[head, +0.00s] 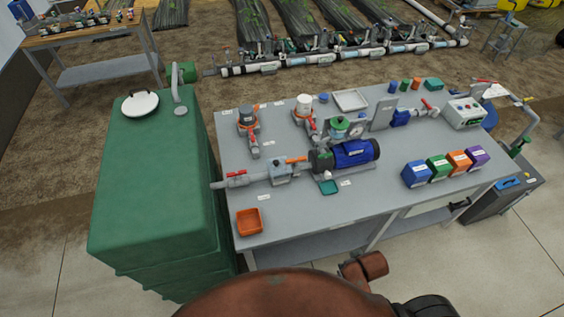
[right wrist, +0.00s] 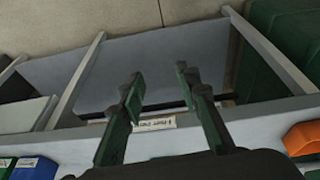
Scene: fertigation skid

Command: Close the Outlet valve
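Several valves with red or orange handles stand on the grey bench, and their small labels are too small to read in the head view, so I cannot tell which is the Outlet valve. One red-handled valve (head: 237,176) is on the pipe at the bench's left end. An orange-handled valve (head: 283,168) sits beside the blue pump (head: 352,153). Another red-handled valve (head: 427,108) is at the back right. My right gripper (right wrist: 160,85) is open and empty by the bench's front edge, apart from all valves. My left gripper is not in view.
The bench (head: 320,222) carries an orange tray (head: 249,221), several coloured boxes (head: 450,166) at right, and a white tray (head: 350,100) at back. A green tank (head: 145,190) stands against its left side. The bench's front middle is mostly clear.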

